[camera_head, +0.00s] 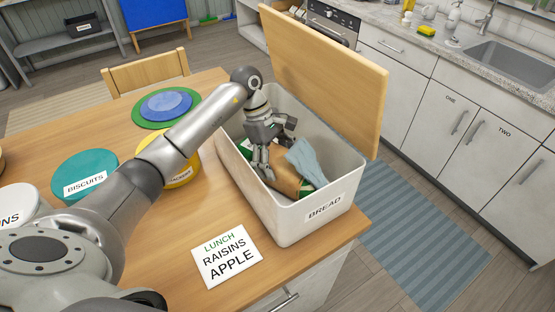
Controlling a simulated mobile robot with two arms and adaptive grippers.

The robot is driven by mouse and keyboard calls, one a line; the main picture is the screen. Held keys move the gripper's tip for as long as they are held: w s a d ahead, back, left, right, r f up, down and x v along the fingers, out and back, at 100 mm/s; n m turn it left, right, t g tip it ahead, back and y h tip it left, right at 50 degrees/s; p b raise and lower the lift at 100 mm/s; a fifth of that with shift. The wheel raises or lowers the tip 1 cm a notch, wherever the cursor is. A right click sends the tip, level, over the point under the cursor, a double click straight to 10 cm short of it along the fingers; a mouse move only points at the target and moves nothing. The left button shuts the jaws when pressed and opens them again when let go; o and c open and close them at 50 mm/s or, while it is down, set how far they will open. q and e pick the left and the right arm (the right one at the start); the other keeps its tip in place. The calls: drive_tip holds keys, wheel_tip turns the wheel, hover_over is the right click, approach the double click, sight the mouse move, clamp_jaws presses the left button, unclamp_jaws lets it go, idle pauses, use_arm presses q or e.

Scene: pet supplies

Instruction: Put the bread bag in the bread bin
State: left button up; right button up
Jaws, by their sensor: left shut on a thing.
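The bread bin (262,207) is a white box labelled BREAD at the table's right edge, with its wooden lid (325,75) standing open. My left gripper (265,172) reaches down inside the bin. It is shut on what looks like the bread bag (287,182), a brown bag with some green, low in the bin. A grey-blue piece (306,162) with a flared end lies against the brown bag; I cannot tell if it is part of it. The gripper hides part of the bag. My right gripper is not in view.
A card (226,256) reading LUNCH RAISINS APPLE lies in front. Green and blue round pieces (166,105) lie behind. A counter with a sink (510,70) stands right.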

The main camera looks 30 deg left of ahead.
use_arm(q)
drive_tip(key=o, duration=1.3)
drive_tip(key=shift+o, duration=0.2)
drive_tip(key=shift+r, duration=0.2)
drive_tip(key=b+v, duration=0.3)
drive_tip(key=v, duration=0.7)
drive_tip(key=shift+a+b, duration=0.15)
drive_tip(key=shift+b, duration=0.15)
drive_tip(key=shift+v, duration=0.8)
